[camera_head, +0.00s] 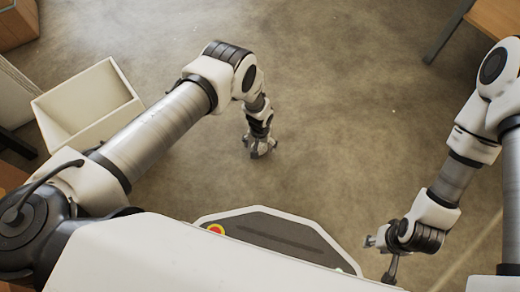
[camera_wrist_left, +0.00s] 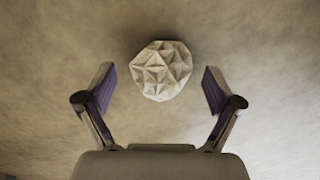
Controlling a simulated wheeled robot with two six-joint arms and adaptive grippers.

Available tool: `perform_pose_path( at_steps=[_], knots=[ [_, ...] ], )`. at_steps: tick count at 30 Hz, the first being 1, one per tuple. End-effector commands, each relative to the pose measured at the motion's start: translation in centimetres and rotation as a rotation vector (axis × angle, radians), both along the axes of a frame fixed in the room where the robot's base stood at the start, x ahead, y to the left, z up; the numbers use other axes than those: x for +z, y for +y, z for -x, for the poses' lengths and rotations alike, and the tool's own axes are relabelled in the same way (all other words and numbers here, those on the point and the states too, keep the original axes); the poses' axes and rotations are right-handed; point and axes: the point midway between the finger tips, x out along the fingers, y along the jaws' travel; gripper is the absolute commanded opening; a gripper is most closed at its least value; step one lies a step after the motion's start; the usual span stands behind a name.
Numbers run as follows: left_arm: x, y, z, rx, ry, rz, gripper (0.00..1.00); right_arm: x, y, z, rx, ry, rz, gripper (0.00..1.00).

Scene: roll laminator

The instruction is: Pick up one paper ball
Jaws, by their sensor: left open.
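A crumpled off-white paper ball (camera_wrist_left: 161,70) lies on the floor in the left wrist view, just ahead of the fingertips and centred between them. My left gripper (camera_wrist_left: 160,88) is open, with a finger on each side of the ball and a gap to both. In the head view my left gripper (camera_head: 260,150) points down near the floor, and the ball is hidden there behind it. My right gripper (camera_head: 380,255) is at the lower right in the head view, small and partly turned away. Its finger state is unclear.
A white open bin (camera_head: 88,105) stands on the floor at the left, beside my left arm. A wooden table (camera_head: 495,20) with a dark leg is at the top right. The brown floor (camera_head: 330,90) in the middle is clear.

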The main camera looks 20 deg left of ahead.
Motion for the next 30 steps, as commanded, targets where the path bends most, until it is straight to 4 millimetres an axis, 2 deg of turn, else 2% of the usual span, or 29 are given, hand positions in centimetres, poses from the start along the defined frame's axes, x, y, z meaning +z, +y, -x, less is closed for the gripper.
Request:
perform_pose_path(
  at_steps=[1,2,8,11,12,13,25,30],
  knots=[
    [-1.3,0.0,-0.1,0.000,-0.001,0.000,0.91,-1.0,0.0,0.0,-0.001,-0.001,0.000,0.40],
    [-1.5,0.0,-0.1,0.000,-0.001,0.000,0.91,-1.1,0.0,-0.1,-0.002,-0.001,0.000,0.40],
    [-1.3,0.0,-0.1,0.000,-0.001,0.000,0.91,-0.7,0.0,-0.1,-0.002,-0.003,0.000,0.40],
    [-1.2,0.0,-0.1,0.000,-0.001,0.000,0.59,-0.7,0.0,-0.1,-0.002,-0.002,0.000,0.40],
    [-1.2,0.0,-0.1,0.000,-0.001,0.000,0.45,-0.7,0.0,-0.1,-0.002,-0.002,0.000,0.40],
    [-1.2,0.0,-0.1,0.001,-0.001,0.000,0.40,-0.7,0.0,-0.1,-0.002,-0.002,0.000,0.40],
    [-1.2,0.0,0.0,0.001,-0.001,0.000,0.39,-0.7,0.0,-0.1,-0.002,-0.002,0.000,0.40],
    [-0.3,0.3,0.0,0.001,-0.002,0.000,0.39,0.1,0.0,0.0,-0.001,-0.001,0.000,0.40]
  ],
)
